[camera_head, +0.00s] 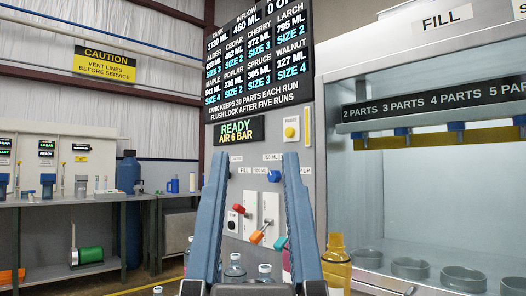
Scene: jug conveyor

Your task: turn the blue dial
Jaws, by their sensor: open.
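A small blue dial (274,176) sits on the grey panel ahead, just under a label reading 750 ML, with FILL and 500 ML labels to its left. My gripper (254,156) reaches up in the lower middle of the view, its two blue-grey fingers spread wide with nothing between them. In the picture the dial lies between the fingers, close to the right one; the panel is beyond the fingertips. The right finger hides part of the label at the dial's right. The dial's pointer or setting is too small to read.
A yellow button (291,132) is above. Bottles and an amber jug (336,262) stand low in front. A glass-fronted FILL cabinet (440,215) is at right.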

